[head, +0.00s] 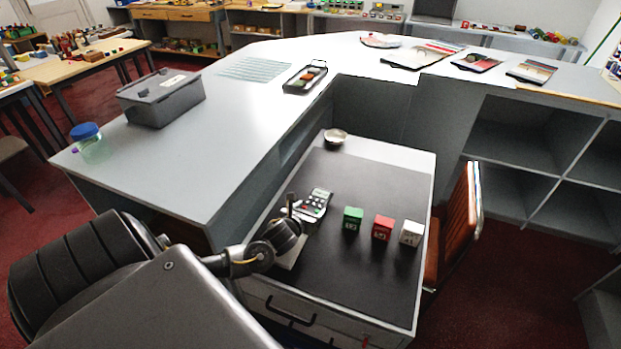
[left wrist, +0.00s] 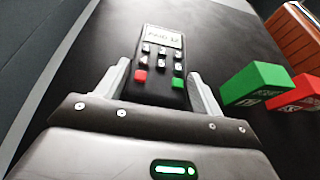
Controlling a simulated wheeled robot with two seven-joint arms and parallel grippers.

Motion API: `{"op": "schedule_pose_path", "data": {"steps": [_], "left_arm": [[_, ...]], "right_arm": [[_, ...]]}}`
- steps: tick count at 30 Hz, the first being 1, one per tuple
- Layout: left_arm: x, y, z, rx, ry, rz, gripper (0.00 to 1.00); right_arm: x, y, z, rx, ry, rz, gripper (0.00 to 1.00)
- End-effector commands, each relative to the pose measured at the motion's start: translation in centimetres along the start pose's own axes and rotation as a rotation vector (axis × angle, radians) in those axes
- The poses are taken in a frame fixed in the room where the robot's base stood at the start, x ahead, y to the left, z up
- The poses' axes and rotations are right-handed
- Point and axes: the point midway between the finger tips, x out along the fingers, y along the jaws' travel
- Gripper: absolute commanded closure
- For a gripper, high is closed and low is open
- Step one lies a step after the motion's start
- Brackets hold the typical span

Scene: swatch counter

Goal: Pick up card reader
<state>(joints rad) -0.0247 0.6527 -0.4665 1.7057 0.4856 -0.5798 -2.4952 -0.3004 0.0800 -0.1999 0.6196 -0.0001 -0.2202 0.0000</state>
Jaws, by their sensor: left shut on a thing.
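The card reader (head: 316,203) is a dark handheld unit with a light screen, pale keys and red and green buttons. It is at the left part of the black mat on the low cabinet. In the left wrist view the card reader (left wrist: 160,65) sits between the two pale fingers, its screen end pointing away. My left gripper (head: 300,215) is shut on it; in the left wrist view the fingers (left wrist: 160,88) press its sides. Whether it touches the mat is hard to tell. My right gripper does not show.
A green block (head: 352,219), a red block (head: 382,228) and a white block (head: 411,233) stand right of the reader. A small metal bowl (head: 335,137) is at the mat's back. The grey counter (head: 215,130) rises on the left; a brown chair (head: 460,225) stands right.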

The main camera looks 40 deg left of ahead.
Motion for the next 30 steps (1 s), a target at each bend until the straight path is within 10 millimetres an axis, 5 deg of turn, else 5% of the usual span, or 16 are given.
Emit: {"op": "schedule_pose_path", "data": {"steps": [5, 12, 17, 21, 30], "left_arm": [[-1.5, -0.2, 2.6, -0.001, -0.005, -0.004, 0.64], [-8.2, -2.3, 6.0, -0.008, -0.001, -0.008, 0.64], [-12.8, -3.9, 6.3, -0.015, 0.003, -0.004, 0.64], [-14.3, -4.3, 7.1, -0.002, 0.003, 0.001, 0.64], [-16.3, -5.1, 6.6, -0.002, 0.0, 0.0, 0.64]], "right_arm": [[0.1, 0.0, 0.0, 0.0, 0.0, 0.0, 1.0], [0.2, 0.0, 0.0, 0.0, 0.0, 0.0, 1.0], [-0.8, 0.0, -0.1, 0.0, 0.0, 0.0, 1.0], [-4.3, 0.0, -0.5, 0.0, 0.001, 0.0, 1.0], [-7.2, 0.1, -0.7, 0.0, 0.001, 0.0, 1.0]]}}
